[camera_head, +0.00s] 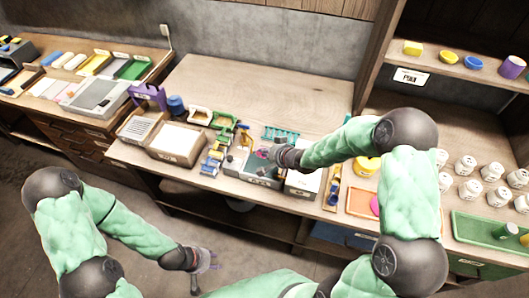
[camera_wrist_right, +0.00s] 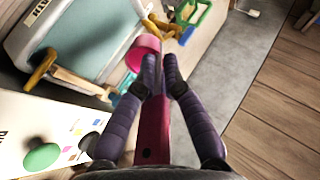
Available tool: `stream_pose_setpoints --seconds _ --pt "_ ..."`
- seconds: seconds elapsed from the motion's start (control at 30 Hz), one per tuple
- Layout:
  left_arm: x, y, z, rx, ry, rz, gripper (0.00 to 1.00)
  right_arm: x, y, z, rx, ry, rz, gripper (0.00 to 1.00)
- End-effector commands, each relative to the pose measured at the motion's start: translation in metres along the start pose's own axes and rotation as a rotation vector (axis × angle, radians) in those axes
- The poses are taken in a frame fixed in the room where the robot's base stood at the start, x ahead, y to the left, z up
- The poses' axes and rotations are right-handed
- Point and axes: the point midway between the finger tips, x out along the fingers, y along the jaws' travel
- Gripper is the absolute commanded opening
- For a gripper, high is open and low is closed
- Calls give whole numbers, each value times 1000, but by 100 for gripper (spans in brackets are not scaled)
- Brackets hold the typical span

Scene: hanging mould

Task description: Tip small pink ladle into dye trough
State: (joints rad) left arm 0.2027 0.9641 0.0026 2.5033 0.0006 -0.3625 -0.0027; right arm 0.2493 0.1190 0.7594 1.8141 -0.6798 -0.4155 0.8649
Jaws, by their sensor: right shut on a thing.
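The small pink ladle (camera_wrist_right: 143,50) is in my right gripper (camera_wrist_right: 163,65), with its dark magenta handle (camera_wrist_right: 152,130) between the two purple fingers. In the head view my right gripper (camera_head: 264,155) is over the dye trough (camera_head: 264,181), at the front of the middle table. The trough's pale rim and teal inside (camera_wrist_right: 98,30) show at the top left of the wrist view. The ladle's bowl overlaps the trough's right edge there; its height and what it holds cannot be made out. My left gripper (camera_head: 207,261) hangs low in front of the table, far from the trough; its jaws are unclear.
A white box (camera_head: 303,182) stands right of the trough. Blue and yellow pieces (camera_head: 213,158) and a green frame (camera_head: 222,120) are to the left, with a pale-topped box (camera_head: 177,142) beyond. White jars (camera_head: 470,188) stand at right. The table's back is clear.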

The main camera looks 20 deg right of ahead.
Motion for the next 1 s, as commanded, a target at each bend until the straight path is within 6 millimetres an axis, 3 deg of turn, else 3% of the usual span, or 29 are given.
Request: stream_pose_setpoints --seconds 0.03,0.6,1.0 --pt "10 -4 0 0 0 0 40 2 6 4 2 15 -21 0" --pt "64 -23 -3 0 0 0 40 14 28 20 10 136 -193 0" --pt "86 -31 -4 0 0 0 40 16 34 25 13 185 -263 0"
